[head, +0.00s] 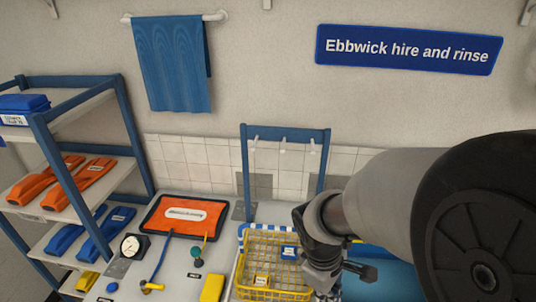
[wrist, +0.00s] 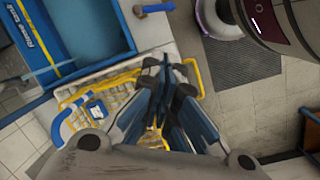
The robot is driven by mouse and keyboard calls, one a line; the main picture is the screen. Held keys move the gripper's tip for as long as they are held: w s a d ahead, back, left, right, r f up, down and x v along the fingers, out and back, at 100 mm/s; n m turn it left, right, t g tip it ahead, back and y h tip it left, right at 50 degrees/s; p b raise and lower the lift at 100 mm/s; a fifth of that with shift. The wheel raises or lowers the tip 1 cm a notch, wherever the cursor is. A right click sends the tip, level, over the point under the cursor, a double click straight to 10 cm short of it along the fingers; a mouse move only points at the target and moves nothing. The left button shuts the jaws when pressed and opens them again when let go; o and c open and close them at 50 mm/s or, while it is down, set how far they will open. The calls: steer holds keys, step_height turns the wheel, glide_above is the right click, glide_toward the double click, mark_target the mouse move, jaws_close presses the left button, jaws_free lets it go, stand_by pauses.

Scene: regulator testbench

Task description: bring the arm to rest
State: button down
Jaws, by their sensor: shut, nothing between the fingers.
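My gripper (head: 325,284) hangs fingers-down at the lower middle right of the head view, in front of the right side of the yellow wire basket (head: 246,270). In the wrist view my gripper (wrist: 170,88) points down over the basket (wrist: 72,104), with its fingers together and nothing held. I cannot tell its height above the basket. My grey arm fills the right side of the head view and hides part of the bench there.
A blue-posted shelf (head: 132,137) with orange and blue cases stands at left. On the bench are an orange-topped case (head: 185,232), a round gauge (head: 130,246) and a yellow block (head: 212,288). A blue hook rack (head: 247,165) stands behind the basket.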

steer(key=s+r+m+t+y+b, duration=0.2)
steer(key=s+r+m+t+b, duration=0.1)
steer(key=s+r+m, duration=0.6)
step_height(320, 180, up, 3)
steer(key=shift+s+d+f+m+t, duration=0.2)
steer(key=shift+s+m+t, duration=0.1)
steer(key=shift+s+t, duration=0.65)
